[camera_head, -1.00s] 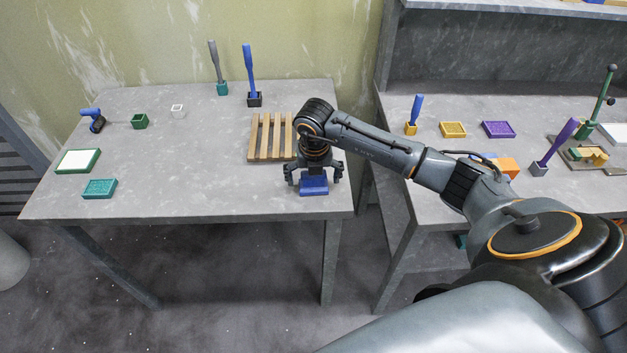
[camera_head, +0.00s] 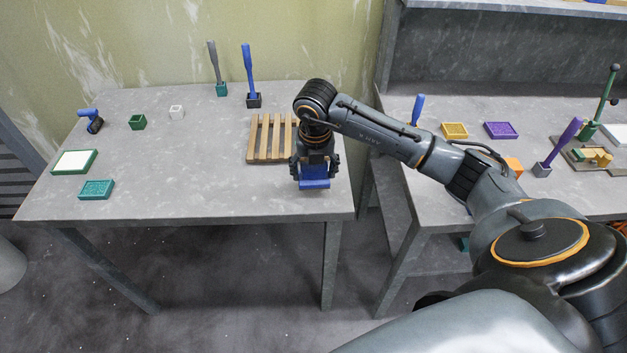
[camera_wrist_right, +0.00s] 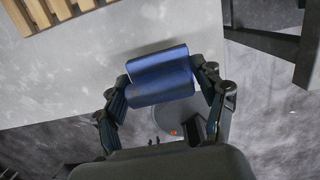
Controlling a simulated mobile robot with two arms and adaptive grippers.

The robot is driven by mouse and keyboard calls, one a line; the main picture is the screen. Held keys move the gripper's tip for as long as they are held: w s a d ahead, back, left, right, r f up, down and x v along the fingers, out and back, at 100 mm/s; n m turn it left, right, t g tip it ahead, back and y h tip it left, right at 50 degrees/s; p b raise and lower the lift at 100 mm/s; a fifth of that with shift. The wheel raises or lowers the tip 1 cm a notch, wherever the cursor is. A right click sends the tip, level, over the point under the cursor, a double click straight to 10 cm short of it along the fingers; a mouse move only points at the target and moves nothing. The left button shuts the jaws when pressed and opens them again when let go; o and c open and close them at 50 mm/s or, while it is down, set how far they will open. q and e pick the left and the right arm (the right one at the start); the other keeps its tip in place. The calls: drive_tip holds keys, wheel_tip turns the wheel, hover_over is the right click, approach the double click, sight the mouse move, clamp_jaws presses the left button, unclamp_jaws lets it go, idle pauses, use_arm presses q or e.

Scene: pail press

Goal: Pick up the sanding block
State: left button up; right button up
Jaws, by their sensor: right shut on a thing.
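The sanding block is blue (camera_head: 314,178) and sits between the fingers of my right gripper (camera_head: 314,172) near the front right of the left table. In the right wrist view the block (camera_wrist_right: 160,76) shows as two blue parts, with a finger against each end. My right gripper (camera_wrist_right: 162,88) is shut on it. The block appears held a little above the tabletop, though the gap is hard to judge. My left gripper is not in view.
A wooden slatted rack (camera_head: 268,140) stands just behind my right gripper. A teal tray (camera_head: 96,189), a green-rimmed white pad (camera_head: 74,162) and small pots are at the left. Blue (camera_head: 248,76) and grey (camera_head: 214,66) handled tools stand at the back. The table's front middle is clear.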

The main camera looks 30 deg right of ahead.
drive_tip(key=s+a+r+b, duration=0.2)
drive_tip(key=s+a+r, duration=0.3)
drive_tip(key=s+r, duration=0.4)
drive_tip(key=shift+s, duration=1.75)
